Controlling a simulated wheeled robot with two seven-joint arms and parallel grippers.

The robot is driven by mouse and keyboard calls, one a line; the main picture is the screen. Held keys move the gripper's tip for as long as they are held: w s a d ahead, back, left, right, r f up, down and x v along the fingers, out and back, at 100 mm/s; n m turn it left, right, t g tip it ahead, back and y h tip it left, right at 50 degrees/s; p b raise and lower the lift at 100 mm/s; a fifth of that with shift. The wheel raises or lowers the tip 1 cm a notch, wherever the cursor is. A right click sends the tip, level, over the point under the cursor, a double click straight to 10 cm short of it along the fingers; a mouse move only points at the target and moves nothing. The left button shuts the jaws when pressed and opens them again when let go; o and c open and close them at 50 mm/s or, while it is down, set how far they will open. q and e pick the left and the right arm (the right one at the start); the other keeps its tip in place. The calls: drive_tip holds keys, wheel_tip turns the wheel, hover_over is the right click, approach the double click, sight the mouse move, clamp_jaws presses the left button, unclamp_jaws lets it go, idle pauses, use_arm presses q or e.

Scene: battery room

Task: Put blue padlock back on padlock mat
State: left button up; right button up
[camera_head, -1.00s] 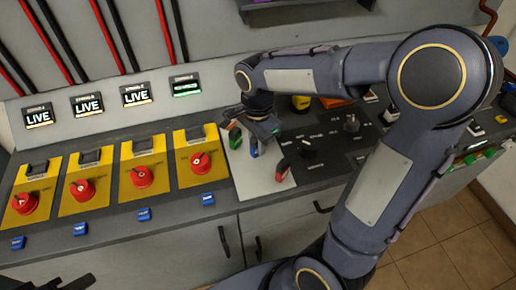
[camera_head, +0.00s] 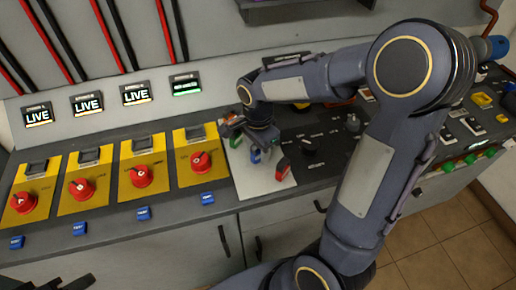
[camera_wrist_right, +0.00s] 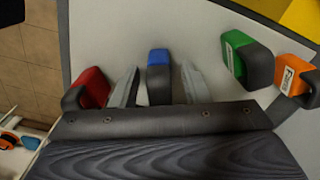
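The blue padlock (camera_head: 256,156) is on the pale padlock mat (camera_head: 247,185), below my right gripper (camera_head: 258,149). In the right wrist view the blue padlock (camera_wrist_right: 158,72) lies between the two fingers of my right gripper (camera_wrist_right: 156,86). The fingers are apart, with a gap showing on each side of the padlock. The lower part of the padlock is hidden by the gripper body in that view. My left gripper is not in view.
A red padlock (camera_wrist_right: 92,88) lies to one side; a green padlock (camera_wrist_right: 238,58) and an orange one (camera_wrist_right: 290,76) lie to the other. Yellow panels with red rotary switches (camera_head: 201,162) stand left of the mat. A dark panel with knobs (camera_head: 309,143) lies right.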

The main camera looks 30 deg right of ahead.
drive_tip(key=shift+r, duration=0.5)
wheel_tip(320, 180, up, 11)
drive_tip(key=shift+r+p, duration=0.1)
drive_tip(key=shift+p, duration=0.5)
drive_tip(key=s+a+f+n+t+y, duration=0.1)
drive_tip(key=s+a+n+t+y, duration=0.1)
drive_tip(key=s+n, duration=0.5)
drive_tip(key=s+a+f+n+t+y, duration=0.1)
drive_tip(key=s+a+f+n+t, duration=0.1)
drive_tip(key=s+n, duration=0.5)
drive_tip(key=shift+s+n+t+y, duration=0.35)
drive_tip(key=shift+s+t, duration=0.45)
drive_tip(key=shift+s, duration=0.45)
drive_tip(key=shift+o, duration=0.3)
